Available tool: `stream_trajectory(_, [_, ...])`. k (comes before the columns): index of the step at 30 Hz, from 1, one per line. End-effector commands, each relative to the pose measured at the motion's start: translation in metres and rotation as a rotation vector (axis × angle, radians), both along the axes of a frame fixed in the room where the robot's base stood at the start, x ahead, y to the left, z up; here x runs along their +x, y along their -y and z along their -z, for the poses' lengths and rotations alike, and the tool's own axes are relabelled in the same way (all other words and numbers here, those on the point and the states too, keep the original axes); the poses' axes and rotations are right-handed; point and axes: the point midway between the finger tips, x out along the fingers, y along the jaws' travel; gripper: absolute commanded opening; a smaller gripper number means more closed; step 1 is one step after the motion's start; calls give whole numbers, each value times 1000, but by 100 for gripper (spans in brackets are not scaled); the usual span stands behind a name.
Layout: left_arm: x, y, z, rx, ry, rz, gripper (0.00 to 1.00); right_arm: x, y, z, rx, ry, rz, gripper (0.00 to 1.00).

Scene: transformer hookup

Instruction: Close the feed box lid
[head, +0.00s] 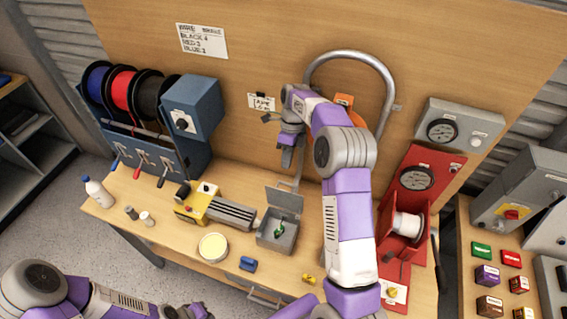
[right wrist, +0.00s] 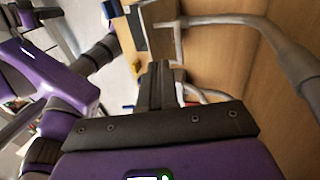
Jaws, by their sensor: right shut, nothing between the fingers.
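The feed box (head: 277,236) is a small grey box on the workbench, with something green inside. Its grey lid (head: 285,200) stands open, raised at the back edge of the box. My right gripper (head: 287,163) is above and behind the lid, pointing down and apart from it. In the right wrist view its dark fingers (right wrist: 157,85) are together with nothing between them. My left gripper (head: 198,312) is only partly in frame at the bottom edge, and its fingers cannot be made out.
A yellow machine (head: 198,203) stands left of the box, a round cream-coloured dish (head: 213,247) in front. A large grey pipe arch (head: 350,56) rises behind my right arm. A red spool stand (head: 405,225) is to the right. A blue item (head: 248,264) lies near the front edge.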

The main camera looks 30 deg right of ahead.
Motion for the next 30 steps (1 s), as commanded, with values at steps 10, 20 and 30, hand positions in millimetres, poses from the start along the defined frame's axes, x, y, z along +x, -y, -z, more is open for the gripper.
stream_trajectory(10, [0, 0, -2, 0, 0, 0, 0, -15, -16, 59, 2, -3, -3, 0])
stream_trajectory(20, [0, 0, -3, 0, 0, 0, 0, -18, -22, 77, 1, 2, -3, 0])
stream_trajectory(30, [0, 0, -2, 0, 0, 0, 0, -18, -23, 77, -2, 5, -6, 0])
